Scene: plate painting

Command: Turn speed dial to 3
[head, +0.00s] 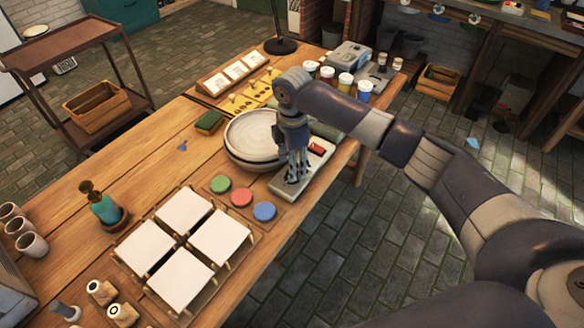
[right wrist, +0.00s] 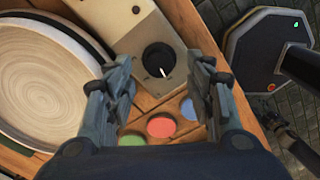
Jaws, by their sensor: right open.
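The speed dial (right wrist: 158,62) is a round black knob with a white pointer line, on a pale grey control box (right wrist: 125,22). In the right wrist view the pointer slants down and right; I can make out no numbers. In the head view the control box (head: 283,190) sits at the table's right edge, beside the round plate on its wheel (head: 252,140). My right gripper (head: 295,180) points down over the box and hides the dial there. My left gripper is out of view.
Green, red and blue paint discs (head: 242,197) lie just left of the box. A rack of white square tiles (head: 182,222) is at the near side. Paint jars (head: 345,83) stand at the back. The table's middle left is mostly clear.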

